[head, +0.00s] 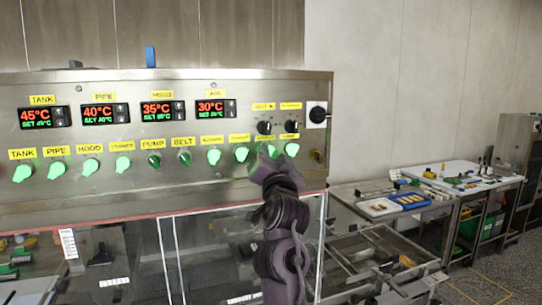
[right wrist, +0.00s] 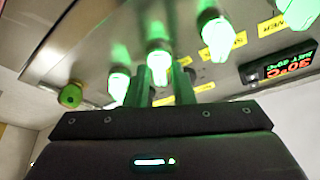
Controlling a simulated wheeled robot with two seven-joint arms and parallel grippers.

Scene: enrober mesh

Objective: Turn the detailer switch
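A row of green-lit switches runs along the lower part of the steel panel. The small labels at its right end are too blurred to read, so I cannot tell by name which is the detailer. My right gripper (head: 268,157) is up at the second switch from the right and covers most of it. In the right wrist view my gripper (right wrist: 160,82) is open, its two fingers on either side of that switch (right wrist: 158,62), apparently with narrow gaps. The end switch (head: 292,149) is close beside, also seen in the wrist view (right wrist: 118,82). My left gripper is out of view.
The neighbouring switch (head: 241,154) is close on the left. Two black knobs (head: 264,127) sit just above, with a rotary switch (head: 317,114) at the panel's right end. Clear guard panels hang below. A worktable (head: 397,215) stands to the right.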

